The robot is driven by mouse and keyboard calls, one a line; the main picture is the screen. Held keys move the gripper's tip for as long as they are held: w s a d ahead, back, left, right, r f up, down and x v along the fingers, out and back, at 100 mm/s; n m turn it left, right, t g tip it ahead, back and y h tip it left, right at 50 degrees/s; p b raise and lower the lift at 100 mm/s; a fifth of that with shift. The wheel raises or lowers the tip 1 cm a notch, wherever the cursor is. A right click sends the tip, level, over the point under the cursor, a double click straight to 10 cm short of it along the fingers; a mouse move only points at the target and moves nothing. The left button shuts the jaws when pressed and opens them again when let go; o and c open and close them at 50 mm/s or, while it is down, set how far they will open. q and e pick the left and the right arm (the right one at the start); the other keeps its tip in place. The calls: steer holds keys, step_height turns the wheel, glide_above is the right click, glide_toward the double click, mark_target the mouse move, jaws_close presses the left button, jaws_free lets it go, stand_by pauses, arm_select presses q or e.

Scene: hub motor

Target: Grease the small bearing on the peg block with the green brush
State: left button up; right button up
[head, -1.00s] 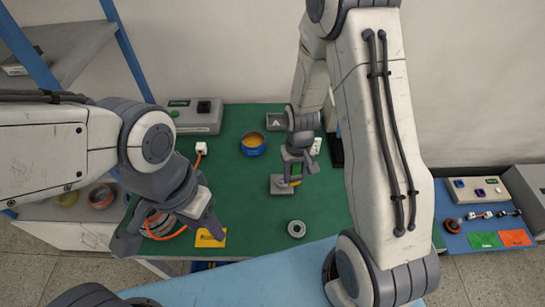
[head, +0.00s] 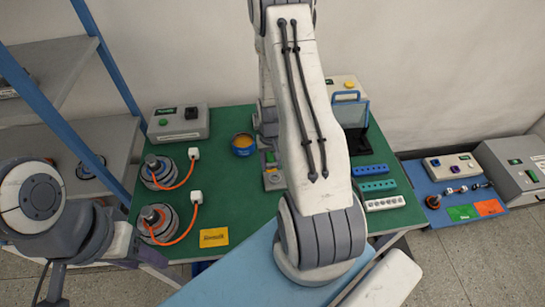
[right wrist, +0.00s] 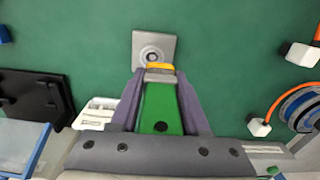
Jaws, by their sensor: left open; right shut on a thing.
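The grey peg block (right wrist: 169,40) stands on the green mat, with the small ring-shaped bearing (right wrist: 152,54) around its peg. The block also shows in the head view (head: 273,183), partly behind my right arm. My right gripper (right wrist: 160,76) is shut on the green brush (right wrist: 160,108). The brush's yellow-orange tip (right wrist: 160,67) overlaps the block's near edge in the right wrist view, just short of the bearing; I cannot tell whether it touches. My left gripper (head: 92,262) is open and empty, low at the left, away from the block.
A blue tin of yellow grease (head: 243,145) stands behind the block. Two motors with orange cables (head: 158,224) stand at the left, near a yellow card (head: 214,237). Blue and white hole strips (head: 376,186) lie at the right.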

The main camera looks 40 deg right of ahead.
steer(key=shift+s+d+f+m, duration=0.1)
steer(key=shift+s+d+m, duration=0.2)
steer(key=shift+d, duration=0.3)
steer(key=shift+d+f, duration=0.1)
steer(key=shift+f, duration=0.15)
steer(key=shift+f+b, duration=1.55)
steer(key=shift+f, duration=0.1)
steer(key=shift+f+b, duration=0.45)
steer(key=shift+f, duration=0.15)
steer(key=n, duration=0.4)
